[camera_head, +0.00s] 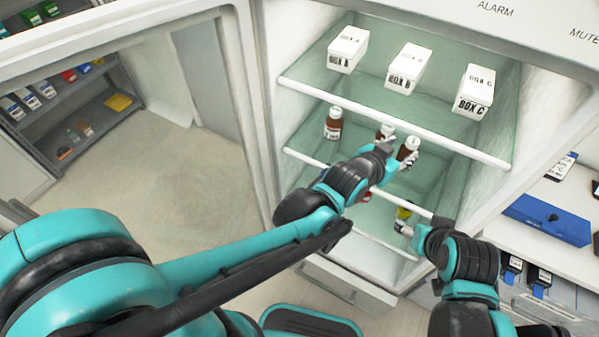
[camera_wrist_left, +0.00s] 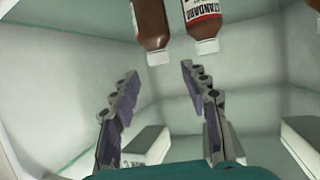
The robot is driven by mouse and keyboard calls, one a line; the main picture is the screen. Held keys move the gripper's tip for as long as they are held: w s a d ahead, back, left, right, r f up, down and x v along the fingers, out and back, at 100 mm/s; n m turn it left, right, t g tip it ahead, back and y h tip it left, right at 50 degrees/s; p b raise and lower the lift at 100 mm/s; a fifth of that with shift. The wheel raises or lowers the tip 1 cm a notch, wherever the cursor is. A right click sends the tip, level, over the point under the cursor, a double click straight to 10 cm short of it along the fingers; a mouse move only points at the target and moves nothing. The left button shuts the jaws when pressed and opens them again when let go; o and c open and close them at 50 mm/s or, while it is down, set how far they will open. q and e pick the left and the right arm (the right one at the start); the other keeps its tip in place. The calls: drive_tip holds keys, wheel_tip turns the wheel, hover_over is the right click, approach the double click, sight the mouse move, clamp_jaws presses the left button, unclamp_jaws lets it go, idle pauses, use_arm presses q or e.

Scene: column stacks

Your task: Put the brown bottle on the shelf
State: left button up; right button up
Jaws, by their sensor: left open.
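Brown bottles with white caps stand on the middle shelf (camera_head: 303,157) of the open cabinet: one bottle (camera_head: 333,124) at left, one bottle (camera_head: 384,132) in the middle, and one bottle (camera_head: 408,150) to its right. My left gripper (camera_head: 390,147) is at this shelf, beside the two right bottles. In the left wrist view, which looks upside down, its fingers (camera_wrist_left: 158,72) are spread and empty. Two brown bottles, a left one (camera_wrist_left: 150,22) and a labelled one (camera_wrist_left: 202,22), are just beyond the fingertips. My right gripper (camera_head: 428,236) is by the lower shelf edge; its jaws are unclear.
White boxes, BOX A (camera_head: 347,49), BOX B (camera_head: 408,68) and BOX C (camera_head: 475,91), stand on the top shelf. A bottle (camera_head: 403,214) with a yellow part stands lower down, partly hidden. A blue case (camera_head: 547,220) lies on a right-hand shelf. The cabinet door (camera_head: 130,30) is at left.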

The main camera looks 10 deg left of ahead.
use_arm(q)
drive_tip(key=s+a+f+n+g+y, duration=0.1)
drive_tip(key=s+a+n+y, duration=0.15)
drive_tip(key=a, duration=0.65)
drive_tip(key=s+a+f+n+g+y, duration=0.15)
drive_tip(key=s+a, duration=0.25)
drive_tip(key=a, duration=0.5)
drive_tip(key=s+a+f+n+g+y, duration=0.2)
drive_tip(key=s+a+f+y, duration=0.1)
drive_tip(key=s+a, duration=0.7)
drive_tip(key=shift+s+a, duration=0.4)
drive_tip(key=shift+f, duration=0.1)
